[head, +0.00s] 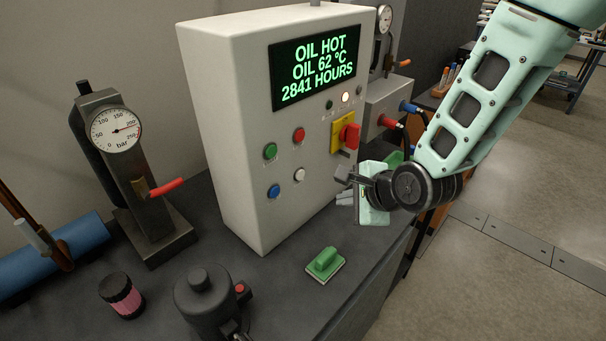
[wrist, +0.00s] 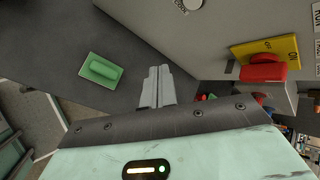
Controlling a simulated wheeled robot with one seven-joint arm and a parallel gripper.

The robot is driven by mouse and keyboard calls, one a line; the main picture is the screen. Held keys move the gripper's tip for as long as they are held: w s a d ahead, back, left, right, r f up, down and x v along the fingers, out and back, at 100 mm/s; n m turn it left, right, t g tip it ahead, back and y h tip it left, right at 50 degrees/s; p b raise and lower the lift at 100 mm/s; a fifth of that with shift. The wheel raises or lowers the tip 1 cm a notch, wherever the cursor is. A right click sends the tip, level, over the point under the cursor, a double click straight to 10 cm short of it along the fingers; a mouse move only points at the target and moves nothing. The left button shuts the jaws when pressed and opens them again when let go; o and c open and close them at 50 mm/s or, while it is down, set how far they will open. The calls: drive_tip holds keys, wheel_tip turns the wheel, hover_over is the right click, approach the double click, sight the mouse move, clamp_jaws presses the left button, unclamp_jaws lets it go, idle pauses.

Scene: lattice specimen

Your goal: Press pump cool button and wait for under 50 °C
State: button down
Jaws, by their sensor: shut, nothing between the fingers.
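The light grey control box (head: 222,120) stands on the bench. Its display (head: 315,68) reads OIL HOT, OIL 62 °C, 2841 HOURS in green. Its front has a green button (head: 270,151), a red button (head: 299,135), a blue button (head: 273,191) and a white button (head: 299,174).
A lamp (head: 345,97) glows above the switch's yellow plate. A green-handled block (head: 325,263) lies on the bench (head: 270,290) before the box. A pressure gauge (head: 115,130) on a stand is at left. A dark motor-like unit (head: 207,295) and a pink-banded jar (head: 122,294) stand in front.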

drive_tip(key=w+a, duration=0.6)
idle(0.4)
drive_tip(key=shift+a, duration=0.1)
idle(1.8)
drive_tip(key=shift+w+a, duration=0.3)
drive_tip(key=shift+w+a, duration=0.25)
idle(0.8)
drive_tip(key=shift+d, duration=0.1)
drive_tip(key=shift+s+d, duration=0.45)
drive_tip(key=shift+s, duration=0.1)
drive_tip(key=shift+s+d+b, duration=0.65)
drive_tip(key=shift+s+d, duration=1.1)
drive_tip(key=shift+d, duration=0.05)
